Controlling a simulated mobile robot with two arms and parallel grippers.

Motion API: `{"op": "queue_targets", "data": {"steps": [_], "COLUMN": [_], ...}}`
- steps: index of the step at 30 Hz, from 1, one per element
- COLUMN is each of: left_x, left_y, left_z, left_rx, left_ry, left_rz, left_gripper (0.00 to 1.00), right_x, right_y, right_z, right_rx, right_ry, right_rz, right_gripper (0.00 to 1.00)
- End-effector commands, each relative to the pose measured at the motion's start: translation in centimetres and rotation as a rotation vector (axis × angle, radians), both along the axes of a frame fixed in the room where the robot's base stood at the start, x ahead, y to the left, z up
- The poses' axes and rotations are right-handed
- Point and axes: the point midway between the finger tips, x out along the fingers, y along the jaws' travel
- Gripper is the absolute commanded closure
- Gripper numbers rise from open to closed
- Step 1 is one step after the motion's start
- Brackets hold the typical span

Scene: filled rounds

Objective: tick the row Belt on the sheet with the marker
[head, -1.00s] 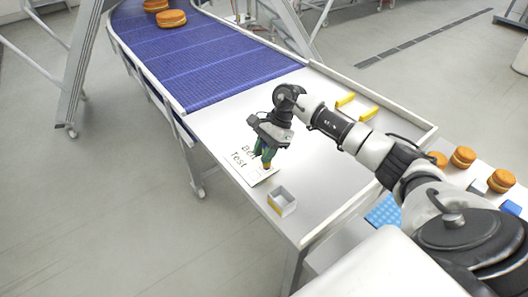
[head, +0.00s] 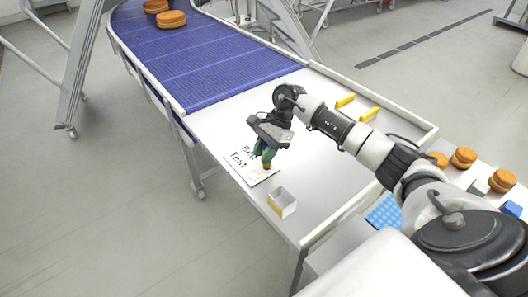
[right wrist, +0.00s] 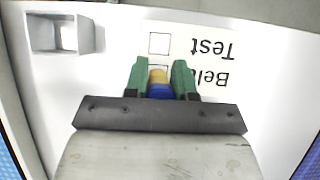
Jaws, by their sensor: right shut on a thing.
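The white sheet (head: 230,169) lies on the table end of the conveyor, with the rows "Belt" and "Test" printed on it. In the right wrist view the sheet (right wrist: 262,62) appears upside down, with an empty box beside Test; the box beside Belt is mostly hidden by the fingers. My right gripper (head: 267,163) is over the sheet at the Belt row. Its green fingers are shut on the marker (right wrist: 159,84), whose blue and tan parts show between them. Whether the marker's tip touches the paper is hidden. My left gripper is not in view.
A small open white box (head: 283,203) stands just in front of the sheet. Two yellow blocks (head: 346,100) sit near the table's far edge. Filled rounds (head: 171,18) lie on the blue belt (head: 215,60), and others (head: 463,157) at the right beside a blue mat (head: 384,211).

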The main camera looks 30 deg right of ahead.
Motion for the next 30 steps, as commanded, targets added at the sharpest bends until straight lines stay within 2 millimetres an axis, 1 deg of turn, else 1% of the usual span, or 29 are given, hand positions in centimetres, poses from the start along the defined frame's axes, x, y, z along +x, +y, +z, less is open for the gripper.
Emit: {"op": "queue_targets", "data": {"steps": [2,5,27,30], "left_x": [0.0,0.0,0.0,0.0], "left_y": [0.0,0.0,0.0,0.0], "left_z": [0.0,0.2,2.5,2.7], "left_rx": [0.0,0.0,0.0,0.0], "left_ry": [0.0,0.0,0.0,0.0], "left_rz": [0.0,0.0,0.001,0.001], "left_gripper": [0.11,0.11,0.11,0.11], "right_x": [-0.1,-0.1,0.0,0.0], "right_y": [0.0,0.0,0.0,0.0], "right_z": [-0.1,0.3,6.3,6.9], "right_rx": [-0.001,-0.001,0.0,0.0], "right_ry": [0.005,0.004,0.0,0.001], "right_rz": [0.002,0.001,0.001,0.0], "right_gripper": [0.99,0.99,0.99,0.99]}}
